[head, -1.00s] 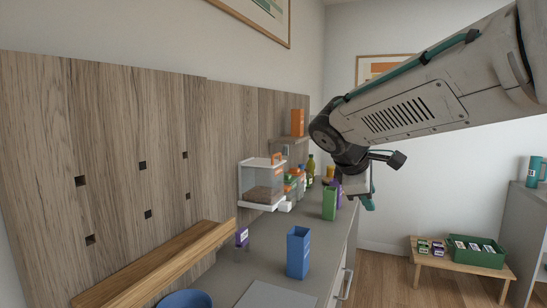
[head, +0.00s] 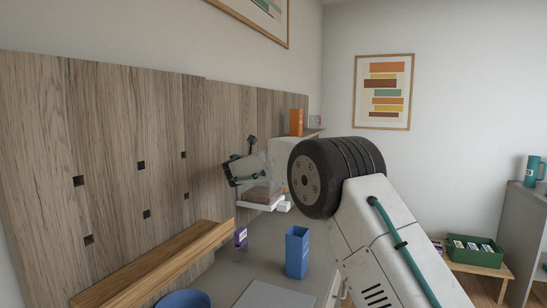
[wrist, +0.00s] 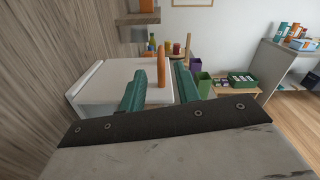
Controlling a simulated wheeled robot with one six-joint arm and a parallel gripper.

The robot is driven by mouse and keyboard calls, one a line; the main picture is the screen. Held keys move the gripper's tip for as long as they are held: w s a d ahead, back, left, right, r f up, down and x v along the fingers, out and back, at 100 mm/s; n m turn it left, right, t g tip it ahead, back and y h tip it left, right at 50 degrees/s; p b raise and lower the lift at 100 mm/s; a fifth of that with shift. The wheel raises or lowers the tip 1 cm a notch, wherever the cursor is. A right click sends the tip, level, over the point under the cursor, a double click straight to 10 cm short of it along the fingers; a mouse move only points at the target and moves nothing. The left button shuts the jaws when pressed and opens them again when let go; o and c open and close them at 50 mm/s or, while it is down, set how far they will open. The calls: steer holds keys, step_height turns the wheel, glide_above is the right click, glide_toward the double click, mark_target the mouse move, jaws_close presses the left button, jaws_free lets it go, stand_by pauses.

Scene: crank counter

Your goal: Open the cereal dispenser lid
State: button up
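The cereal dispenser (head: 258,195) stands on the counter against the wood panel. In the head view it is a clear bin with brown cereal, and my arm hides most of its top and right side. In the wrist view its flat white lid (wrist: 106,82) looks closed, and an upright orange tab (wrist: 162,66) stands at the lid's right side. My gripper (wrist: 157,84) is open, with one teal finger on each side of the tab. The right finger appears nearer to it; I cannot tell whether either finger touches.
A blue box (head: 297,252) and a small purple box (head: 240,237) stand on the counter in front of the dispenser. A wooden ledge (head: 160,265) runs along the panel at left. A shelf (wrist: 138,18) juts from the wall beyond the lid. Bottles and boxes stand farther along the counter.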

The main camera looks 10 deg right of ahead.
steer(key=x, duration=0.6)
steer(key=shift+w+d, duration=0.1)
steer(key=shift+d, duration=0.05)
jaws_close()
